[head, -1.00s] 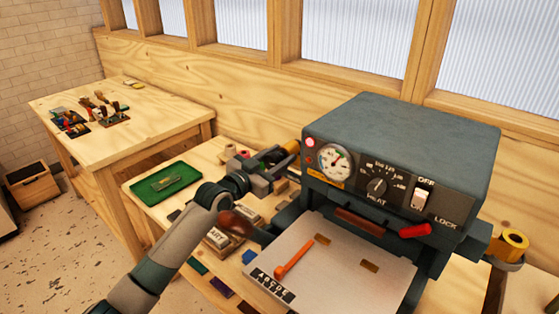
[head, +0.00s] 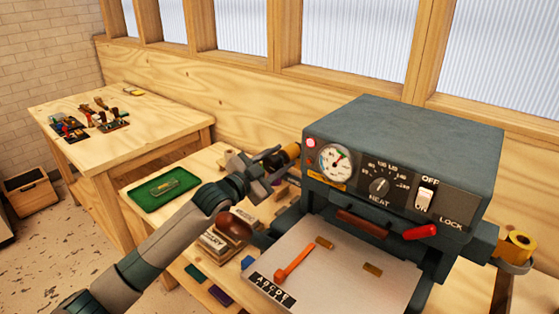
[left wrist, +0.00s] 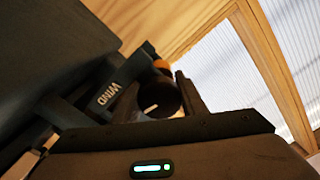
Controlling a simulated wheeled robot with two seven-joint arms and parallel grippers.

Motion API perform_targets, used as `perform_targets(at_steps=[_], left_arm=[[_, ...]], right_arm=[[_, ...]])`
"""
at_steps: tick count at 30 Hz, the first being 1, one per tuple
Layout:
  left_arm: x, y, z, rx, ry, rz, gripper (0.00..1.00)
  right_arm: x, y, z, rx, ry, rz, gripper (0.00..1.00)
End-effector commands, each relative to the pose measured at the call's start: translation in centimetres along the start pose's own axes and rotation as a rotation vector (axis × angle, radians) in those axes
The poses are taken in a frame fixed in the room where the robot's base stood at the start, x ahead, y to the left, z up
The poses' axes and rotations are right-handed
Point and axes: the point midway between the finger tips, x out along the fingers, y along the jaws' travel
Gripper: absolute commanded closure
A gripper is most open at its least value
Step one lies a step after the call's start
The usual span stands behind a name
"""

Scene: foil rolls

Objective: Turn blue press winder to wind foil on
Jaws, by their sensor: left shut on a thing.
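The blue-grey press (head: 405,135) stands on the right of the bench, with a dial, heat knob, switch and red lock lever on its front. A gold foil roll (head: 292,150) sticks out at its left side. My left gripper (head: 270,160) is at that side, next to the roll. In the left wrist view a dark round winder knob (left wrist: 158,98) with a white mark sits between my fingers, beside an arm (left wrist: 110,92) lettered WIND. My left gripper (left wrist: 160,108) is shut on this knob. An orange-gold part (left wrist: 161,65) shows behind it. My right gripper is out of view.
The press's pale bed (head: 335,265) holds an orange stick. A brown wooden handle (head: 235,228) is left of it. A green tray (head: 164,188) lies on the bench. Another gold roll (head: 517,244) is at the press's right. A second table (head: 140,125) with tools stands at the left.

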Motion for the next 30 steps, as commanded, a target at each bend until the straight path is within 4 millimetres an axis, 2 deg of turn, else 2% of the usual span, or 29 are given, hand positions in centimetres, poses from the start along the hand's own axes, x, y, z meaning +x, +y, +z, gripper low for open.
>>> perform_targets(at_steps=[5,6,7,8,30], left_arm=[[-0.01,0.04,0.03,-0.001,0.0,0.001,0.84],[-0.01,0.04,0.03,-0.002,0.0,0.001,0.52],[-0.01,0.04,0.03,-0.002,0.0,0.001,0.45],[-0.01,0.04,0.03,-0.002,0.0,0.001,0.43],[0.0,0.51,0.3,-0.031,-0.006,0.007,0.43]], right_arm=[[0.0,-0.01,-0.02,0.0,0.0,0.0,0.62],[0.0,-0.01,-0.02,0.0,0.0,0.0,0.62],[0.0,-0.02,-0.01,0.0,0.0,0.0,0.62],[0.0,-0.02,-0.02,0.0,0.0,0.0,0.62],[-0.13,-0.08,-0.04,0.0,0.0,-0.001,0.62]])
